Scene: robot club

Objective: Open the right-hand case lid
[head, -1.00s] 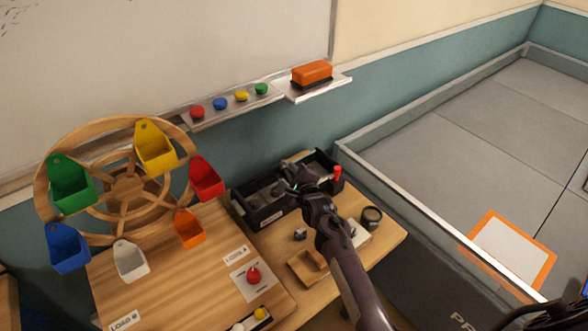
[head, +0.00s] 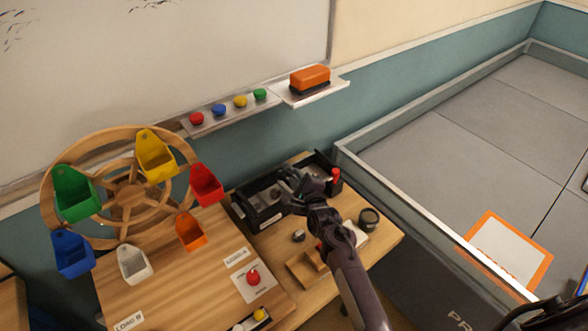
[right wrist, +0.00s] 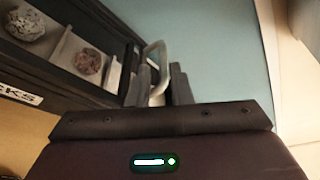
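A long black case (head: 262,219) stands on the wooden table against the wall. In the right wrist view, the case (right wrist: 100,95) holds rocks in pale compartments and has a partly cut-off label. A pale loop handle (right wrist: 155,50) rises beside its dark edge. My right gripper (right wrist: 162,82) has one finger on each side of this loop, with little gap, and seems closed on it. In the head view my right gripper (head: 291,186) is over the case's middle and right part, hiding some of it. The lid's outline is hard to make out.
A red knob (head: 335,174) stands at the case's right end. A small wooden tray (head: 303,270) and a dark round object (head: 369,218) lie in front. A wooden wheel with coloured buckets (head: 127,197) stands left. A shelf with an orange eraser (head: 310,78) is above.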

